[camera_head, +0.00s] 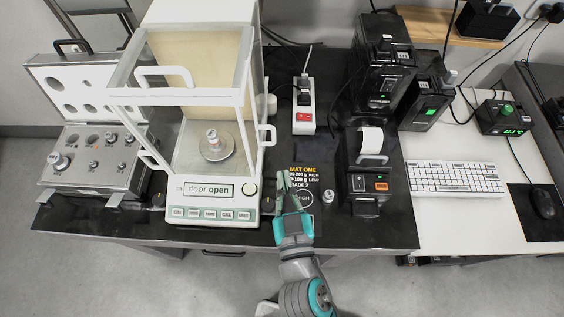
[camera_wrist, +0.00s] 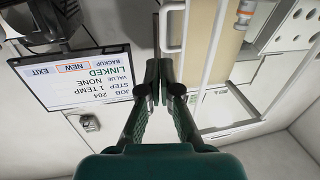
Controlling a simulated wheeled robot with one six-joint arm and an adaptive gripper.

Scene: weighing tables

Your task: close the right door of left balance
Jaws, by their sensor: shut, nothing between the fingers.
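The balance (camera_head: 215,207) stands on the black table at the left, with a white-framed glass draft shield. Its display (camera_head: 209,190) reads "door open". A small weight (camera_head: 212,136) stands on its round pan (camera_head: 215,151). A white handle (camera_head: 268,135) shows at the shield's right side; how far the clear right door stands open is hard to tell. My gripper (camera_head: 282,181) is shut and empty, just right of the balance's front right corner, below that handle in the picture and apart from it. In the wrist view, its fingertips (camera_wrist: 158,73) are together, beside the shield's white frame (camera_wrist: 174,35).
An open weight case (camera_head: 95,185) stands left of the balance. A dark mat (camera_head: 304,185) and a small metal weight (camera_head: 328,196) lie right of my gripper. A printer (camera_head: 368,185) and power strip (camera_head: 304,117) are farther right. A monitor (camera_wrist: 85,75) shows upside down in the wrist view.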

